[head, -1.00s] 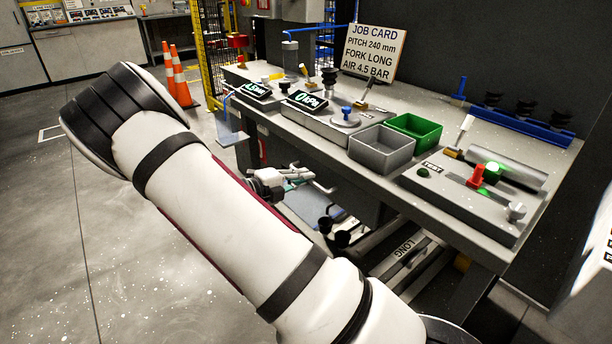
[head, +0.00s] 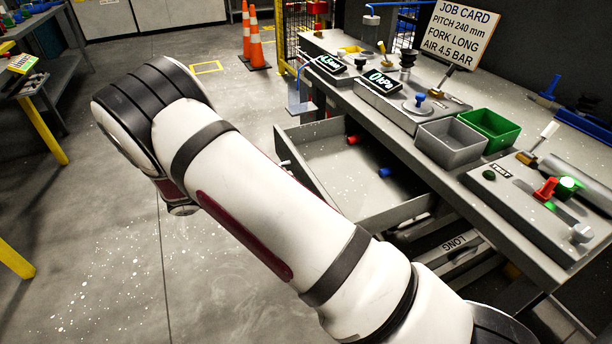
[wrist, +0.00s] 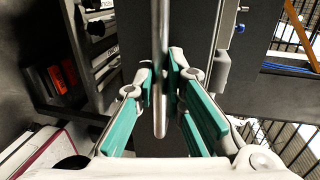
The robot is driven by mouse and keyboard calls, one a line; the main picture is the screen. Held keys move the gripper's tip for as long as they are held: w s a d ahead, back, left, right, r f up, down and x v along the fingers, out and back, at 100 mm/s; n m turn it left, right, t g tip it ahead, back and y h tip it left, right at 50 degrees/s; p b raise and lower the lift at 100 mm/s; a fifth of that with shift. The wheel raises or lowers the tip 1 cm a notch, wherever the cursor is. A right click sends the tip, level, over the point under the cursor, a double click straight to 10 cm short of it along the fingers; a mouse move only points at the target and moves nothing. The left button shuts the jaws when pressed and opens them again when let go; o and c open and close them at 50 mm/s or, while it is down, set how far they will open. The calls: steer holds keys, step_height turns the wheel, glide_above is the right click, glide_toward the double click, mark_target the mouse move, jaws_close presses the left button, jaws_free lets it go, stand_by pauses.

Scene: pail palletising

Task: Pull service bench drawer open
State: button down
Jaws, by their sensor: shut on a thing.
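The service bench drawer (head: 392,215) stands open under the bench (head: 455,190) in the head view, its inside showing. A red piece (head: 353,140) and a blue piece (head: 384,172) lie in it. My arm covers part of the drawer's front side. In the wrist view my gripper (wrist: 160,86) is shut on the metal bar handle (wrist: 160,45), with a teal-padded finger on each side. The dark drawer front (wrist: 200,30) is behind the bar. My gripper is hidden behind my arm in the head view.
On the bench are a grey bin (head: 450,143), a green bin (head: 489,130), a job card (head: 460,33) and a test fixture (head: 530,205). Orange cones (head: 256,40) stand behind. Another bench (head: 30,85) is at the left. The floor between is open.

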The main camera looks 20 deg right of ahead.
steer(key=shift+f+v, duration=0.15)
steer(key=shift+v, duration=0.65)
steer(key=shift+f+v, duration=0.15)
steer(key=shift+v, duration=0.6)
steer(key=shift+a, duration=0.1)
steer(key=c, duration=1.7)
jaws_free()
steer(key=shift+o, duration=0.2)
steer(key=v, duration=1.2)
steer(key=shift+f, duration=0.1)
